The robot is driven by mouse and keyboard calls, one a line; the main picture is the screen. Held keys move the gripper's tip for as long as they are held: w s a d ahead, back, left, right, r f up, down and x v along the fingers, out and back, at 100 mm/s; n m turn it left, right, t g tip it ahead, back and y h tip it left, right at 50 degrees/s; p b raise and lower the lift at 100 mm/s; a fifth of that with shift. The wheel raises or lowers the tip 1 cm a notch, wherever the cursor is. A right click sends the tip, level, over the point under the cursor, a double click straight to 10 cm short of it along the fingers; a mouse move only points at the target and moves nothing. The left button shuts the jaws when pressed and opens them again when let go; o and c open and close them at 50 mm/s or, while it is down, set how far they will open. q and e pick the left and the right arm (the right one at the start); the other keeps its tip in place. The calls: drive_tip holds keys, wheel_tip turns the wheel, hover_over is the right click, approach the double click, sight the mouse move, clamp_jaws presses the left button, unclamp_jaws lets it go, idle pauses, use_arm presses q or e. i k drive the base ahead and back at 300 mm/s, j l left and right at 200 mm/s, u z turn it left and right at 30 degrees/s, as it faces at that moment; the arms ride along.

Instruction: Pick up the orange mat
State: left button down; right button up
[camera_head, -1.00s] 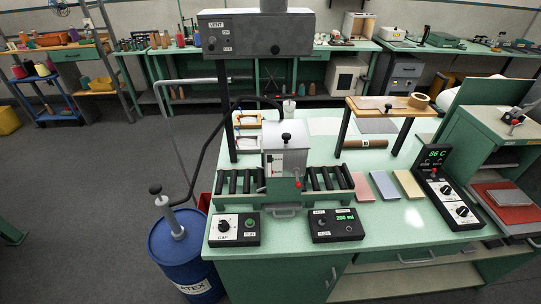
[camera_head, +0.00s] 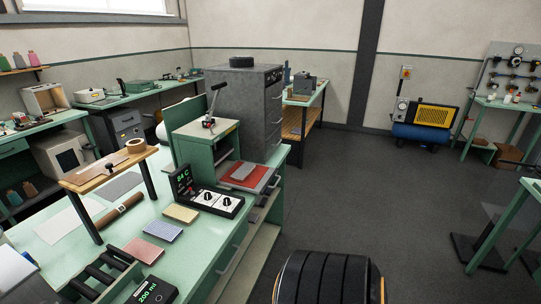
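Three small thin mats lie flat in a row on the green bench (camera_head: 205,236). The farthest is pale yellow-orange (camera_head: 182,214), the nearest to orange of the three. The middle one is blue-lavender (camera_head: 163,231), and the nearest is salmon pink (camera_head: 143,250). They lie apart from each other, left of the black control box with two white dials. Neither of my grippers is in view.
The control box (camera_head: 216,201) with a green display stands right of the mats. A wooden shelf (camera_head: 108,168) on dark legs stands behind them, near a brown roll (camera_head: 119,212). A red sheet (camera_head: 249,175) lies beyond.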

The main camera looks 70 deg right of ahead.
sight(242, 171)
drive_tip(key=z, duration=2.2)
